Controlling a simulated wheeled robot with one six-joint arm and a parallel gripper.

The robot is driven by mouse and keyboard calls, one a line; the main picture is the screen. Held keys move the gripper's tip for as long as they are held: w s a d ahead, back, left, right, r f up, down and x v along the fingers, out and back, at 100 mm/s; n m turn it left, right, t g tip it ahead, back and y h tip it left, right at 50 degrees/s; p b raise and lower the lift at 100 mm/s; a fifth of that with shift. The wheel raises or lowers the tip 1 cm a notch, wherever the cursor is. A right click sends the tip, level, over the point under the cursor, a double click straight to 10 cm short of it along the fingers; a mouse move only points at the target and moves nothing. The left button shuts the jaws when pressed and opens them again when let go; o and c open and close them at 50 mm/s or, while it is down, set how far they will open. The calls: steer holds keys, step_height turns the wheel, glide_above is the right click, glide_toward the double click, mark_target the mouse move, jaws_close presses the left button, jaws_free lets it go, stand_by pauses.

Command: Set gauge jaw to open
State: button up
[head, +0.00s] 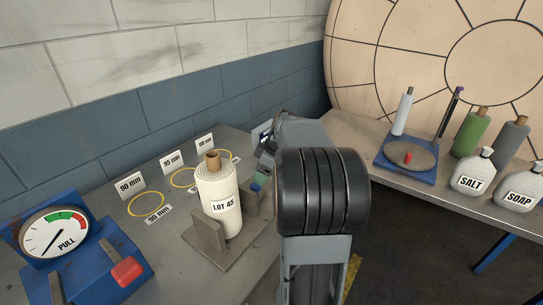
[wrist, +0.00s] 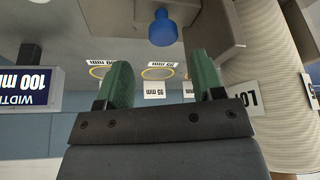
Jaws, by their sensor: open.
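The width gauge has a grey base (head: 212,262) and an upright grey plate (head: 207,234) beside a white roll (head: 220,200) labelled LOT 45. The roll stands upright and also fills the right of the wrist view (wrist: 266,50). A blue knob (wrist: 162,28) on a grey block of the gauge lies just beyond my fingertips. My gripper (wrist: 158,78) is open, its green fingers apart with nothing held between them. An upside-down display (wrist: 28,88) reads WIDTH 100 mm. In the head view my arm hides most of the gripper and the gauge's right side.
Yellow rings (head: 146,204) with millimetre labels lie behind the roll. A blue pull gauge (head: 62,240) with a red handle stands at left.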

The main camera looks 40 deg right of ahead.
steer(key=v, duration=0.8)
stand_by(0.4)
